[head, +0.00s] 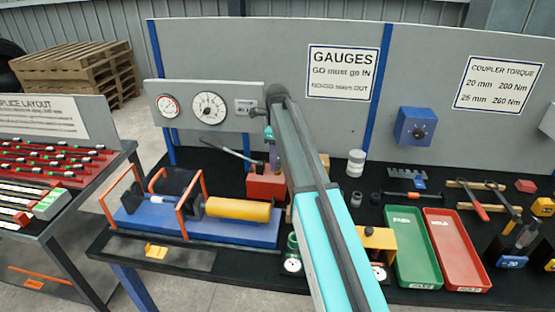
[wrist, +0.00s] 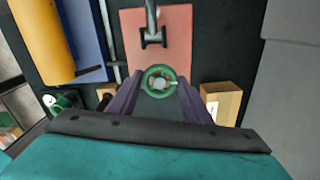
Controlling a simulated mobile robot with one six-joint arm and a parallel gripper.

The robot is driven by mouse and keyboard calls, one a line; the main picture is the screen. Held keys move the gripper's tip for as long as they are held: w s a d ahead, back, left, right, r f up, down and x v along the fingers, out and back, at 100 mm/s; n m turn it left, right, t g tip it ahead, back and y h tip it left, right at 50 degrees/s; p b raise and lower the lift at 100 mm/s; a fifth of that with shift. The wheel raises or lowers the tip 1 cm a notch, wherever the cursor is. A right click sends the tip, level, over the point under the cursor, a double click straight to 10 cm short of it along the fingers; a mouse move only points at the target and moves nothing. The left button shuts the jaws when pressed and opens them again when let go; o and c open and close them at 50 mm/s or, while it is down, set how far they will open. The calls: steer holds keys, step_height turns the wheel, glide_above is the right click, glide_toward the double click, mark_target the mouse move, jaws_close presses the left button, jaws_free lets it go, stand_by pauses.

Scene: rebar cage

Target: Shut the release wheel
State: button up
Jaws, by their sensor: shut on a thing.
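The release wheel (wrist: 158,93) is a small green ring with a pale hub, in the middle of the wrist view. The two purple fingers of my gripper (wrist: 158,82) stand on its left and right and are shut on it. The wheel is at the near edge of a red block (wrist: 178,25), which carries a grey metal fitting. In the head view the red block (head: 265,186) is left of my arm. My arm hides the wheel and most of the gripper there. How far the wheel is turned cannot be told.
A yellow cylinder (head: 238,209) on a blue base lies left of the red block. A cardboard-coloured box (wrist: 222,101) is close to the right finger. Gauges (head: 209,107) are on the panel behind. Green (head: 413,247) and red (head: 458,250) trays lie to the right.

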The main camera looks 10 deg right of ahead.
steer(key=shift+d, duration=0.1)
steer(key=o, duration=1.1)
steer(key=shift+c, duration=0.2)
steer(key=shift+r, duration=0.2)
step_height(320, 180, up, 14)
steer(key=b, duration=0.3)
steer(key=shift+f+b, duration=0.25)
steer(key=shift+b, duration=0.05)
steer(key=shift+s+f, duration=0.1)
steer(key=shift+s, duration=0.05)
